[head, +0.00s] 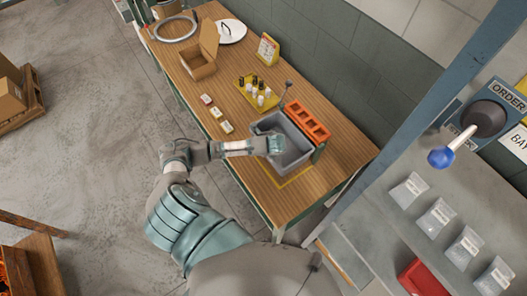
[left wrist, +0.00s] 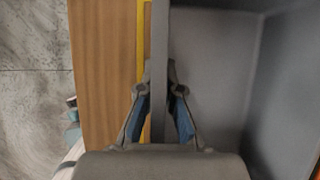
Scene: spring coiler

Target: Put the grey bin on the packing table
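The grey bin (head: 294,157) is an open box at the near right end of the wooden packing table (head: 330,158), over a yellow outline on the top. I cannot tell whether its base touches the table. My left gripper (head: 272,145) is at the bin's left wall. In the left wrist view, the fingers of my left gripper (left wrist: 160,72) straddle the bin wall (left wrist: 159,30), their tips close against both sides, and look shut on it. The bin's inside (left wrist: 215,60) looks empty where visible. My right gripper is not in view.
An orange divided tray (head: 307,121) stands against the bin's far side. A yellow tray (head: 250,93) with small bottles, small boxes (head: 216,112) and an open carton (head: 201,55) lie farther along. A blue post (head: 415,105) and grey shelf (head: 385,225) stand right.

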